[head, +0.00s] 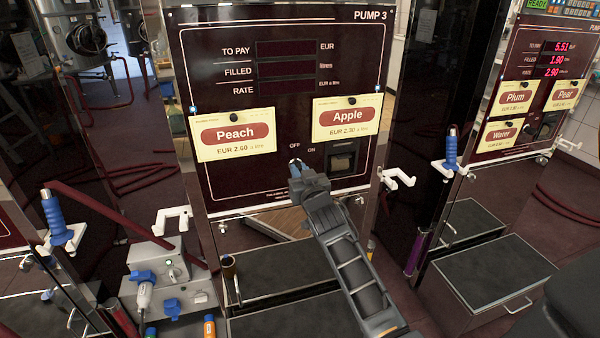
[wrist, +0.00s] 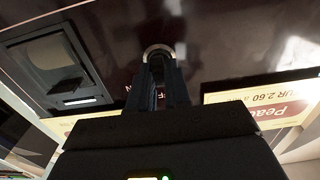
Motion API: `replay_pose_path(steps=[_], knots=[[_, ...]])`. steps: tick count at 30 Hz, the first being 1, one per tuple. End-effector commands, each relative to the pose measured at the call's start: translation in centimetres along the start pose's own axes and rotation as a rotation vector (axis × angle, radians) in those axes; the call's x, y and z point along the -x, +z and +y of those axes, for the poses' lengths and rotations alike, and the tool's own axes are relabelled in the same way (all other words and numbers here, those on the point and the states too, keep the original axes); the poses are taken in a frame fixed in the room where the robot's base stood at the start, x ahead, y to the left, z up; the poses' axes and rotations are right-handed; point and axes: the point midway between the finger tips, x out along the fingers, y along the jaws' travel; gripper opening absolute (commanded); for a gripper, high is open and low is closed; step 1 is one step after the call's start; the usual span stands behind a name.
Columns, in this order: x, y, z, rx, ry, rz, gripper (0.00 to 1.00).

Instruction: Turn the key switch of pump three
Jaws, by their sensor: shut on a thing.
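Pump three (head: 225,60) is the dark red panel in the middle of the head view, marked PUMP 3. Its displays for to pay, filled and rate are dark. Its key switch (wrist: 157,49) shows in the wrist view as a round metal rim at my fingertips. My gripper (head: 297,167) is at the switch, below the OFF and ON labels, with its fingers closed together in the wrist view (wrist: 162,66). It is shut on the key of the switch. The fingers hide the key, so its angle cannot be told.
A Peach card (head: 233,148) and an Apple card (head: 347,130) hang above the switch. A slot unit (head: 343,160) is just to its right. White hooks (head: 397,178) stick out at the panel's sides. The neighbouring pump (head: 545,60) at right has lit red displays.

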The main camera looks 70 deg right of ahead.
Motion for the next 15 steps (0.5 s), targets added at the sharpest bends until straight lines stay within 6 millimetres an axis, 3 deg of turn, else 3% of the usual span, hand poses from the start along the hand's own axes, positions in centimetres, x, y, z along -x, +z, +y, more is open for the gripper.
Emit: replay_pose_path(steps=[8, 15], knots=[[0.02, 0.19, -0.04, -0.038, -0.001, 0.001, 0.00], [-0.01, 0.44, -0.02, -0.177, -0.002, 0.003, 0.00]])
